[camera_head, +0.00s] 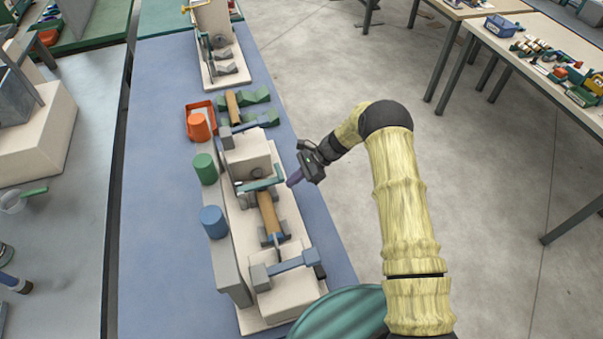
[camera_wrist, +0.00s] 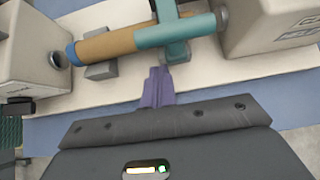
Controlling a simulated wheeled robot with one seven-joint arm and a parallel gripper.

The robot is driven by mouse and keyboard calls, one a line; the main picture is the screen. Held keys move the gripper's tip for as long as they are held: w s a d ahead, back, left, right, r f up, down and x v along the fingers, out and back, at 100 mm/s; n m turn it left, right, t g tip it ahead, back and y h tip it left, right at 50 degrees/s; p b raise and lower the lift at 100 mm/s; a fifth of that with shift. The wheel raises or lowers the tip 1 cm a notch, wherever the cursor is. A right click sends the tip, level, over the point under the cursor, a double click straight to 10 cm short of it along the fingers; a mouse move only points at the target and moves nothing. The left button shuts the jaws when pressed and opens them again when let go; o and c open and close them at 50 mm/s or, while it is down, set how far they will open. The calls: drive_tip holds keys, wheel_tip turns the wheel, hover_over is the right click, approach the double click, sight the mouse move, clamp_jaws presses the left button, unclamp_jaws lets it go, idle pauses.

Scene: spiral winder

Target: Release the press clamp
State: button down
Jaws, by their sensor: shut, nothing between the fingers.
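A teal bar (camera_head: 260,184), apparently the press clamp, lies across one end of a brown cylinder (camera_head: 268,212) on the winder. My gripper (camera_head: 292,180) is beside the right end of the teal bar, over the bench's right side. Its purple fingers (camera_wrist: 157,88) are together and empty, a little short of the bar in the wrist view. I cannot tell whether they touch anything.
Pale blocks (camera_head: 248,155) stand at both ends of the cylinder. A blue-grey lever (camera_head: 297,263) lies on the near block. A red tray (camera_head: 201,107) and green cradles (camera_head: 256,97) lie behind.

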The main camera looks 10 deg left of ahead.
drive_tip(key=shift+s+a+r+p, duration=0.15)
drive_tip(key=shift+a+r+p, duration=0.05)
drive_tip(key=shift+r, duration=0.3)
drive_tip(key=shift+s+a+r+p, duration=0.1)
drive_tip(key=shift+a+r+p, duration=0.05)
drive_tip(key=shift+r, duration=0.35)
drive_tip(key=shift+r, duration=0.2)
drive_tip(key=shift+a+r+h, duration=0.1)
drive_tip(key=shift+r+h, duration=0.2)
